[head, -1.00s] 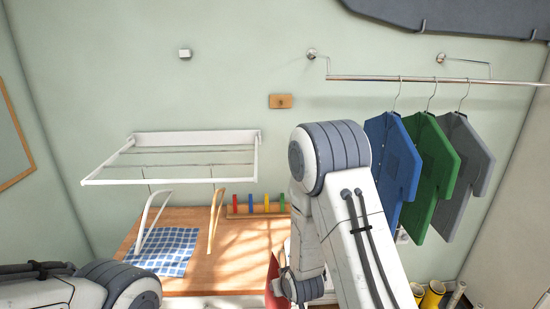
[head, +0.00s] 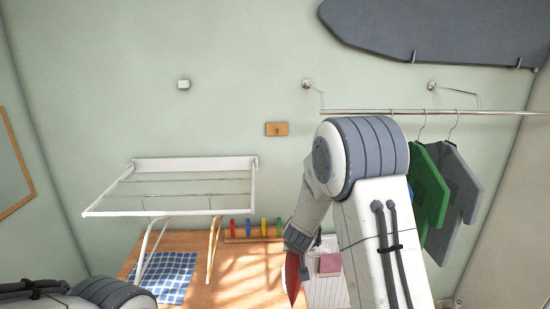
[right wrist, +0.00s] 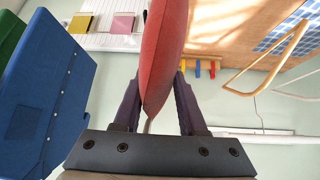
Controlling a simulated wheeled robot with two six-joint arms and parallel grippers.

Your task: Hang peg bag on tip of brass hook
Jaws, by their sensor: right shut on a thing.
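The red peg bag (head: 292,280) is below my right wrist in the head view, partly cut off by the lower edge. In the right wrist view the bag (right wrist: 165,50) is between the two dark fingers of my right gripper (right wrist: 160,95), which is shut on it; a thin strip shows under it. A small wooden plaque (head: 276,129) is on the wall, apart from the bag; a tiny darker detail shows at its middle, too small to make out as the brass hook. My left gripper is out of view; only part of my left arm shows.
A white drying rack (head: 170,210) projects from the wall at left, above a wooden worktop (head: 225,270) with a blue checked cloth (head: 165,277). Coloured pegs (head: 250,228) stand behind. A rail (head: 460,112) with green and grey garments is at right. The wall around the plaque is clear.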

